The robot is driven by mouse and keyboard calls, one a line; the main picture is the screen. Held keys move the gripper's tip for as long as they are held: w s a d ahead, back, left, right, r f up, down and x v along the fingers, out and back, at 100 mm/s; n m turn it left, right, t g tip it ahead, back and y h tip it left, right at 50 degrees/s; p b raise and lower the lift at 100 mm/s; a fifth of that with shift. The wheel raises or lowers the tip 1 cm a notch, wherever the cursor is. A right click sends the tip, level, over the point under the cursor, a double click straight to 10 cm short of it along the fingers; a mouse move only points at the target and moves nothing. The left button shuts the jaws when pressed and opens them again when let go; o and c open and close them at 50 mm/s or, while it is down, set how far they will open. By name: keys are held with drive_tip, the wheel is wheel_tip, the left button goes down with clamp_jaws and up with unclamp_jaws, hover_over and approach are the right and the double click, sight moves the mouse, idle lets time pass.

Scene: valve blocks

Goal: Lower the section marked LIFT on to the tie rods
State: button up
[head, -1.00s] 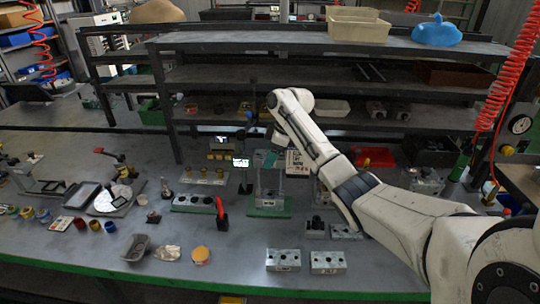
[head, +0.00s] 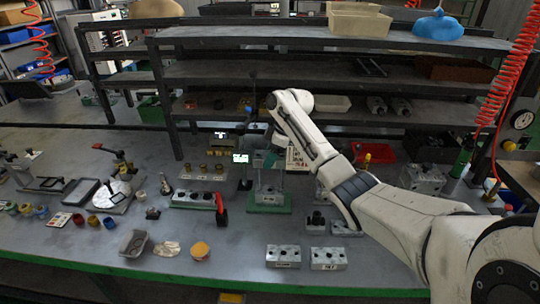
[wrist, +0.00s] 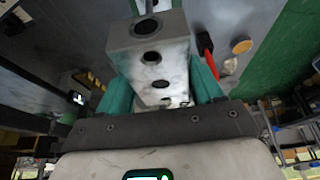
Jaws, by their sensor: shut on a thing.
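My gripper (wrist: 160,92) is shut on a grey metal section (wrist: 150,60), with teal fingers on either side of it. A row of round holes runs along its visible face. No LIFT marking can be read. In the head view my gripper (head: 268,158) is above the green base plate (head: 270,208) and its tie rods. The rods are too small and too covered to tell whether they are in the section's holes. A rod-like part (wrist: 150,5) shows past the section's far end in the wrist view.
A red-handled tool (head: 220,210) stands close left of the base plate, and a small lit screen (head: 241,158) stands behind it. Two loose metal blocks (head: 283,256) (head: 328,258) lie in front. Dark shelving (head: 330,75) rises behind. Some bare bench lies front left.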

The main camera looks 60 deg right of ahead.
drive_tip(key=shift+f+b, duration=2.05)
drive_tip(key=shift+f, duration=1.25)
drive_tip(key=o, duration=1.5)
drive_tip(key=b+v, duration=0.1)
drive_tip(key=v, duration=0.9)
drive_tip(key=shift+s+r, duration=0.2)
drive_tip(key=shift+r, duration=0.15)
